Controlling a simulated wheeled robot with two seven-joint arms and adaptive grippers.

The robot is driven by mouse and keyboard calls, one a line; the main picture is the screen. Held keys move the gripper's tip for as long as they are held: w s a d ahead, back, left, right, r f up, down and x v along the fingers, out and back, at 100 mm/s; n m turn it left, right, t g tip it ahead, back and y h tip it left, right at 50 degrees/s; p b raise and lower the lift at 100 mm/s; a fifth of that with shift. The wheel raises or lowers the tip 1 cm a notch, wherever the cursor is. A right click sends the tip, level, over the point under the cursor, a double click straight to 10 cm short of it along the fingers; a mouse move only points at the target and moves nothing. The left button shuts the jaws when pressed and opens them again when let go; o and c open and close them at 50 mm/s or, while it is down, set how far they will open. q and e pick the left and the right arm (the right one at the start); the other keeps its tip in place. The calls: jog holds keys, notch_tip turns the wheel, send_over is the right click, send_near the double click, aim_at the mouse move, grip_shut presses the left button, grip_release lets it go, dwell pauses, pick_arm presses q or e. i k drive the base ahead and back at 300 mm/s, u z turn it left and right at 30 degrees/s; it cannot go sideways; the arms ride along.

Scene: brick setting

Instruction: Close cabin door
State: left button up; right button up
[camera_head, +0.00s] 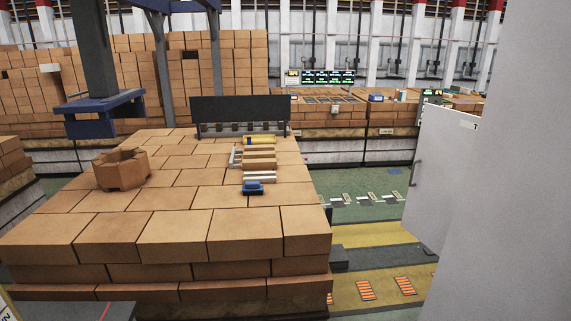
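A white panel (437,175) that looks like the cabin door stands at the right, angled away from a large pale wall (515,170). A thin dark handle (413,171) shows near its left edge. The panel appears to stand open, but its hinge side is hidden behind the pale wall. The pale wall fills the right side of the view and may be part of the cabin. Neither of my grippers shows in the head view.
A large brick stack (150,230) fills the left and middle, bearing a hollow brick piece (121,170) and small blue, white and yellow items. A dark blue overhead fixture (104,108) hangs above it.

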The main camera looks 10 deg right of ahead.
aim_at(447, 138)
jog(key=i, duration=0.4)
jog(key=z, duration=1.55)
